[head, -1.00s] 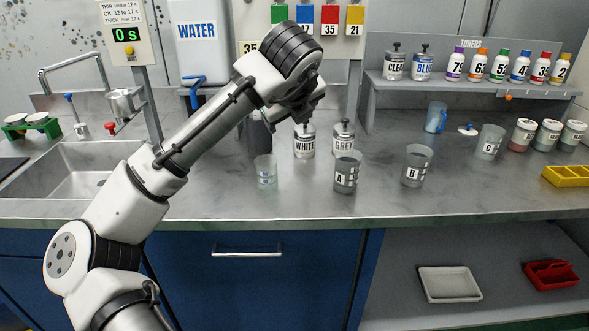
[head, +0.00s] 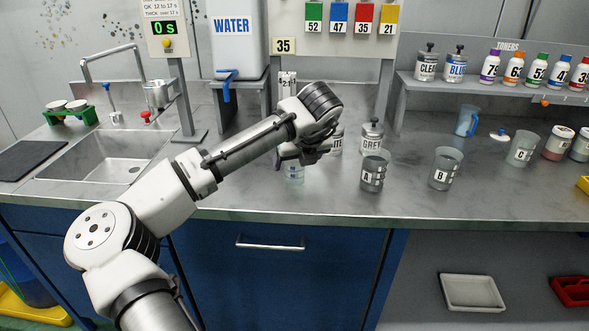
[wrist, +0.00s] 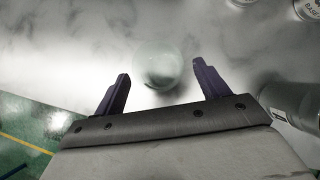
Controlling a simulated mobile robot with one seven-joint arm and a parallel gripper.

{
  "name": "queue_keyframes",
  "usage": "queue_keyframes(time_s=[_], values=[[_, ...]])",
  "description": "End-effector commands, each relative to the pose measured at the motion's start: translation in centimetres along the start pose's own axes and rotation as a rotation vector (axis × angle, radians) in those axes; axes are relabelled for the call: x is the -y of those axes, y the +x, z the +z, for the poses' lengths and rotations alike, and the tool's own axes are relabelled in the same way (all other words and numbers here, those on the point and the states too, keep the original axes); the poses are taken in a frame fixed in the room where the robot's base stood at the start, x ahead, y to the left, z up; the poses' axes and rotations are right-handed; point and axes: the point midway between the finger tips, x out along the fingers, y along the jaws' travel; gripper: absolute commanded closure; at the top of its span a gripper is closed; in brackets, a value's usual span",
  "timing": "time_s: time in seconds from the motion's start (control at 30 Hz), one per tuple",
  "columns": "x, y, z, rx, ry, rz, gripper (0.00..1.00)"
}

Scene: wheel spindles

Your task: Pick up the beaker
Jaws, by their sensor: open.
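The beaker (head: 293,173) is a small clear glass vessel standing upright on the grey counter near its front edge. My gripper (head: 303,160) hangs right over it in the head view and hides its upper part. In the wrist view the beaker (wrist: 158,66) shows as a pale round outline, seen from above, between my two dark fingers (wrist: 161,72) and mostly beyond their tips. The fingers are spread wide and empty, with a gap on both sides of the glass. I cannot tell how far the fingertips are above it.
Cup A (head: 373,175) stands close on the right, with cup B (head: 446,168) farther right. The GREY canister (head: 371,137) and a partly hidden WHITE one (head: 337,140) stand behind. The sink (head: 100,160) is left. The counter just left of the beaker is clear.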

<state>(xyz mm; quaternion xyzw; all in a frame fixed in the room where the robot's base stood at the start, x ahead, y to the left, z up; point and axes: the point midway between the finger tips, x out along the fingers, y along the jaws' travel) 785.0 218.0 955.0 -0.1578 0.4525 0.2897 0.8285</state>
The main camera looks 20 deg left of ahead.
Motion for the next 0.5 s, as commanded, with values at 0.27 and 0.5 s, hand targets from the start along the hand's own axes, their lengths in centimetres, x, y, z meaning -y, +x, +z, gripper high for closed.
queue_keyframes(time_s=[0.27,0.5], values=[[0.0,3.4,0.0,-0.001,-0.001,-0.001,0.26],[0.0,3.6,0.0,0.000,0.000,-0.001,0.26]])
